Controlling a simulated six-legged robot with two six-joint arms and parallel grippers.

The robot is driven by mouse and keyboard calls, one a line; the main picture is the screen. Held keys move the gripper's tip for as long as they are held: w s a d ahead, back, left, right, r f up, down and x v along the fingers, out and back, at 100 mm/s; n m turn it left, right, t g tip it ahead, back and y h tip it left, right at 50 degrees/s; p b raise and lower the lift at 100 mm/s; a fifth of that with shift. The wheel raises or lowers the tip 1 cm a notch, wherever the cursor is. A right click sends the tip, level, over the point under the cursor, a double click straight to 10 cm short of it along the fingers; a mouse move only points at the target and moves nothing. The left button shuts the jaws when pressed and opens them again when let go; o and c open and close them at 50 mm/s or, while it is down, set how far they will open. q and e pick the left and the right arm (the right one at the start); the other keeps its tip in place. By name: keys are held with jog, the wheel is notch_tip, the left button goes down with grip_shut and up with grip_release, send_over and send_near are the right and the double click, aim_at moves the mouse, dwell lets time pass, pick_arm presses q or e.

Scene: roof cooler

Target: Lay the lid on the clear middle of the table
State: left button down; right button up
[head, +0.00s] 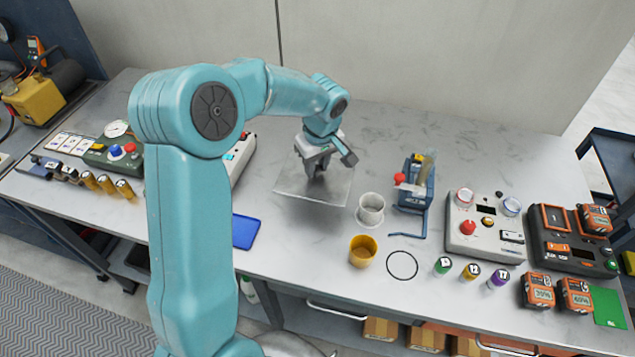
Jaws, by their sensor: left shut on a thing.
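The lid (335,190) is a thin, clear, flat sheet near the middle of the table (480,150). My left gripper (315,168) comes down over it from the back and is shut on it near its middle. The lid looks flat and very low, but I cannot tell whether it touches the table or is just above it. My fingers hide part of its middle. My right gripper does not show.
A blue device (414,190) stands further right. A blue pad (244,232) lies to the left front. The table behind is clear.

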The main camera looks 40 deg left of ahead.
aim_at(317, 180)
pick_arm(q)
notch_tip(317, 180, down, 3)
jog(key=shift+a, duration=0.15)
notch_tip(317, 180, down, 4)
jog(key=shift+f+p, duration=0.15)
jog(key=shift+p, duration=0.25)
jog(key=shift+f, duration=0.25)
jog(key=shift+f, duration=0.1)
jog(key=c, duration=0.9)
grip_release()
